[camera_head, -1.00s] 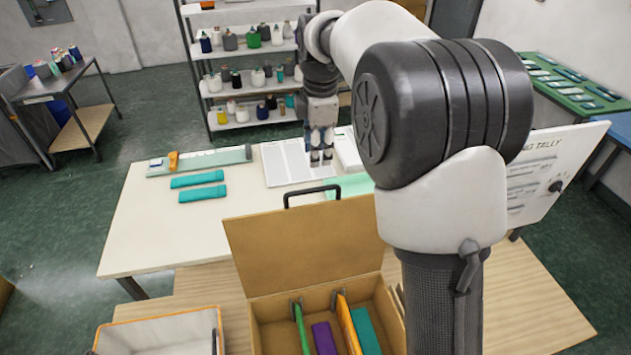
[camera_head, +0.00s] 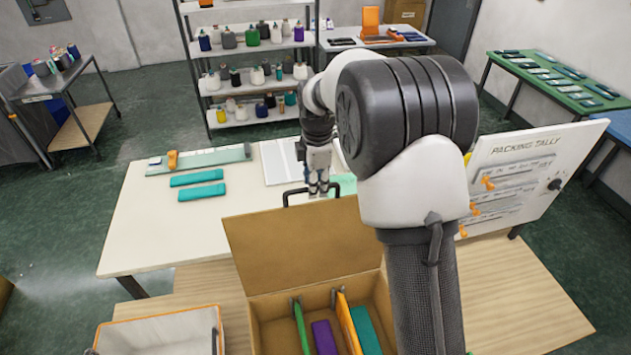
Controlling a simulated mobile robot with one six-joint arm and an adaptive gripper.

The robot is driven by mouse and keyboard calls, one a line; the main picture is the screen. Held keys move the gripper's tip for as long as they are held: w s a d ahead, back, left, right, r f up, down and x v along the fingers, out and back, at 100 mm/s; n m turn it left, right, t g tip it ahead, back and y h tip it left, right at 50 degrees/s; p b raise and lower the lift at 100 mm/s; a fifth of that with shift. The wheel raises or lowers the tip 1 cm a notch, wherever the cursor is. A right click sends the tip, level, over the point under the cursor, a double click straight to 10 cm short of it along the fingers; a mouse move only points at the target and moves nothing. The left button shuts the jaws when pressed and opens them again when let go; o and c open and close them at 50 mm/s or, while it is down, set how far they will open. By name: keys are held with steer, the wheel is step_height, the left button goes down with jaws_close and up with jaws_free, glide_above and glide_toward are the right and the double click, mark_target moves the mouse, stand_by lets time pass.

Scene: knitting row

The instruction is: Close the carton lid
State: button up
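The carton (camera_head: 262,330) stands open in front of me at the bottom centre. Its brown lid (camera_head: 300,245) is raised, leaning back toward the white table, with a black handle (camera_head: 288,196) at its top edge. Inside the carton are a green divider (camera_head: 302,328), a purple item (camera_head: 324,338), an orange divider (camera_head: 347,322) and a teal item (camera_head: 366,330). My gripper (camera_head: 318,192) points down just behind the lid's top edge, close to the handle. Whether it touches the handle I cannot tell. Its fingers are small, and their opening is unclear.
A white table (camera_head: 140,225) holds two teal items (camera_head: 198,186) and a grey-green bar (camera_head: 200,159). An orange-rimmed bin (camera_head: 160,318) stands left of the carton. A packing tally board (camera_head: 520,165) stands at right. My arm hides the carton's right side.

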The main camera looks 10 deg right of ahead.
jaws_close()
stand_by(0.6)
